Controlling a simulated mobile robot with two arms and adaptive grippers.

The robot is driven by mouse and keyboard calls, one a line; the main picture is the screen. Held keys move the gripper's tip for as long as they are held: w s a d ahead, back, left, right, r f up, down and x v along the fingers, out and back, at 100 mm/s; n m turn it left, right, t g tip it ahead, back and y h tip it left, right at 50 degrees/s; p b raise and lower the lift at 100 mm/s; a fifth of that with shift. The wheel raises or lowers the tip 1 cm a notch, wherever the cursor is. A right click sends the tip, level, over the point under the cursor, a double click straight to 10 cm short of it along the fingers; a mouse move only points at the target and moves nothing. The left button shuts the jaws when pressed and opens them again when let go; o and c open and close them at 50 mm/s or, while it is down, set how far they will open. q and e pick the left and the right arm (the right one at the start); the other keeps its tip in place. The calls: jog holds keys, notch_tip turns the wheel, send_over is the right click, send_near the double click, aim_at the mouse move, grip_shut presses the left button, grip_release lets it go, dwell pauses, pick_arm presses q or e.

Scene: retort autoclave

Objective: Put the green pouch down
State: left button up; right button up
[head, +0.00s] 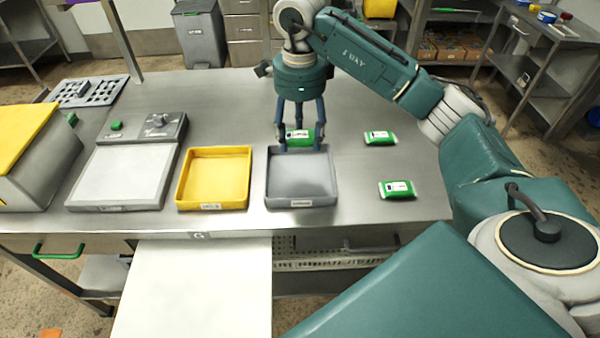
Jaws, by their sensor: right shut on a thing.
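My right gripper (300,143) points straight down at the back edge of the grey tray (302,203). It is shut on a green pouch (299,136) with a white label, which shows between its fingers. I cannot tell whether this pouch touches the table or the tray rim. Two more green pouches lie flat on the steel table right of the tray: one farther back (380,138) and one nearer (396,189). My left gripper is not in view.
A yellow tray (213,206) stands left of the grey one, and a scale-like device (120,177) with a pale plate is left of that. A grey box with a yellow top (20,130) stands far left. The table's back middle is clear.

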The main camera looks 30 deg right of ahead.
jog(key=p, duration=0.1)
send_over(300, 180)
notch_tip(300, 180, down, 8)
jog(key=shift+r, duration=0.1)
notch_tip(300, 180, down, 4)
jog(key=shift+p, duration=0.65)
jog(key=shift+f, duration=0.3)
jog(key=shift+f, duration=0.1)
jog(key=shift+f, duration=0.15)
jog(key=o, duration=1.1)
jog(key=shift+r, duration=0.2)
